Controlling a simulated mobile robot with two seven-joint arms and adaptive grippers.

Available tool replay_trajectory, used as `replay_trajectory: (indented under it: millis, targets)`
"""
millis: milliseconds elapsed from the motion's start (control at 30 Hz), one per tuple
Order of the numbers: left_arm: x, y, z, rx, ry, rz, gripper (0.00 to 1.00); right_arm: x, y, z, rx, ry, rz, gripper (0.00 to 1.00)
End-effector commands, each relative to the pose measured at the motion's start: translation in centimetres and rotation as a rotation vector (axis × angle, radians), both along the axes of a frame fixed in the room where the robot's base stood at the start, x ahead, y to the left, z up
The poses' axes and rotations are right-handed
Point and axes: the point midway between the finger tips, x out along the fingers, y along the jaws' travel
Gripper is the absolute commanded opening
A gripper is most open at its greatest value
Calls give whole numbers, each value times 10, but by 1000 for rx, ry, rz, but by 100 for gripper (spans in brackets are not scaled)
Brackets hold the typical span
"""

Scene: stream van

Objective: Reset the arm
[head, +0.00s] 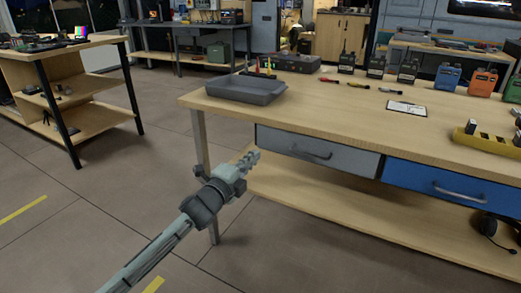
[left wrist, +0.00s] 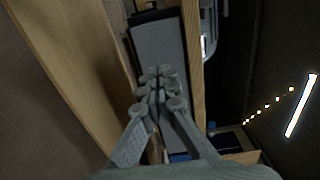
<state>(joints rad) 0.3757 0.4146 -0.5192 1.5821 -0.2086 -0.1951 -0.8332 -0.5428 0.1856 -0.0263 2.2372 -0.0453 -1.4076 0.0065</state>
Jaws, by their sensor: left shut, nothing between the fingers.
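My left arm reaches in from the lower left in the head view. Its gripper (head: 248,161) is beside the near left corner of the wooden workbench (head: 330,122), in front of the grey drawer (head: 318,150). The gripper is shut and empty. In the left wrist view the closed fingers (left wrist: 158,92) show in front of a grey panel (left wrist: 160,50), with wooden strips on both sides. I cannot tell whether the fingers touch the bench. My right gripper is not in view.
A grey tray (head: 246,90) stands on the bench's left end. Several radios, including a blue one (head: 448,77), line the back. A blue drawer (head: 445,190) is at right, above a lower shelf (head: 350,215). Another wooden bench (head: 75,68) stands at left. The floor between is clear.

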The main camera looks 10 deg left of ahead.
Motion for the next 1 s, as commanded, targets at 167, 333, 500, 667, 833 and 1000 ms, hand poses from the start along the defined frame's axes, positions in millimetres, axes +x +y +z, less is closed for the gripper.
replay_trajectory:
  millis: [167,333,500,667,833,1000]
  targets:
    - [-32,11,-1,0,0,-1,0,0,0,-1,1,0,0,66]
    - [-45,17,-2,-5,7,3,0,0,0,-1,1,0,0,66]
    - [-67,35,-44,-143,175,106,0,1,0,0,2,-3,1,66]
    - [-126,75,-130,-414,505,357,0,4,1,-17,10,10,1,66]
    - [-220,112,-212,-672,817,674,0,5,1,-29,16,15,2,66]
    - [-321,137,-264,-854,1044,985,0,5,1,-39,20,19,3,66]
